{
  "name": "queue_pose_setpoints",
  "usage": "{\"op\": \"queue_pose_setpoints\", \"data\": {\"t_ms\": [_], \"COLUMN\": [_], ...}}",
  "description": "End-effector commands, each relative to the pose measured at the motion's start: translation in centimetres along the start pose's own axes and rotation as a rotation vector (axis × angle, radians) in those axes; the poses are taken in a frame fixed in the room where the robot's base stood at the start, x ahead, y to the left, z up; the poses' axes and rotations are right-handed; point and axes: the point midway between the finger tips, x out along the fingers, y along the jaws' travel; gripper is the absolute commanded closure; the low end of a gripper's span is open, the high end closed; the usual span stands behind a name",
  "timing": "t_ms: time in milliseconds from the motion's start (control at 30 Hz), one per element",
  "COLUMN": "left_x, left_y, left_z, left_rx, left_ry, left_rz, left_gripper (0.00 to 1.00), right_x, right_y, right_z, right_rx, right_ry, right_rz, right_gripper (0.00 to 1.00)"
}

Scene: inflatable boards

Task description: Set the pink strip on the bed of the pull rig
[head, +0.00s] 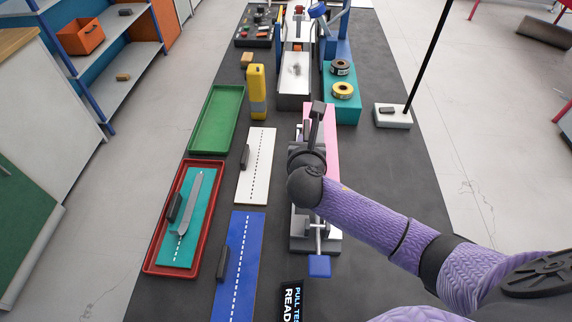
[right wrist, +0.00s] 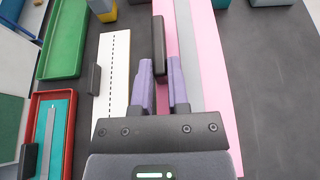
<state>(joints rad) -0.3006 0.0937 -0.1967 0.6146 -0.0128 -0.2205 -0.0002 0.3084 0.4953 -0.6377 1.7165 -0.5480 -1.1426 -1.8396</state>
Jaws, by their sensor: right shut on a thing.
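The pink strip (right wrist: 219,80) runs lengthwise in the right wrist view, with a grey band along it and a dark grip block (right wrist: 158,45) at its left edge. My right gripper (right wrist: 161,88) is shut on this block. In the head view, part of the pink strip (head: 331,140) shows beyond and beside my wrist; my arm hides the rest. The pull rig (head: 300,240), grey with a blue handle (head: 319,266), lies under my right forearm and wrist. Whether the strip touches its bed is hidden. My left gripper is out of view.
A white strip (head: 263,150), a blue strip (head: 240,260) and a green tray (head: 215,120) lie to the left. A red tray (head: 150,260) holds a teal strip.

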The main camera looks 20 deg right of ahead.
Motion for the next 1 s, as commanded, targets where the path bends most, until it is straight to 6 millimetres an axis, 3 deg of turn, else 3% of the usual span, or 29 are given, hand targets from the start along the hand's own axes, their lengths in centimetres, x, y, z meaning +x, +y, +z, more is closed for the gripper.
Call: {"op": "queue_pose_setpoints", "data": {"t_ms": [133, 467, 800, 833, 967, 1000], "left_x": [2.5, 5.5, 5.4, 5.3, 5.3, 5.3], "left_y": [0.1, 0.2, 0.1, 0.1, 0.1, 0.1], "left_z": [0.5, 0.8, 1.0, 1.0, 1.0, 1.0], "left_rx": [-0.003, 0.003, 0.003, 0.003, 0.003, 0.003], "left_ry": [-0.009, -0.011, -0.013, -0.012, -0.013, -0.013], "left_rz": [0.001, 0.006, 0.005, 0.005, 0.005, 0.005], "left_gripper": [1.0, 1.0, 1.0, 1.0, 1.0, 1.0], "right_x": [1.5, 3.6, 3.7, 3.6, 3.6, 3.6], "right_y": [-0.1, -0.1, -0.1, -0.1, -0.1, -0.1], "right_z": [-4.1, -9.3, -9.4, -9.3, -9.3, -9.3], "right_rx": [-0.002, -0.001, -0.001, -0.001, 0.0, 0.0], "right_ry": [0.006, 0.006, 0.003, 0.003, 0.003, 0.003], "right_rz": [-0.01, -0.008, -0.006, -0.006, -0.006, -0.006], "right_gripper": [1.0, 1.0, 1.0, 0.74, 0.47, 0.45]}}
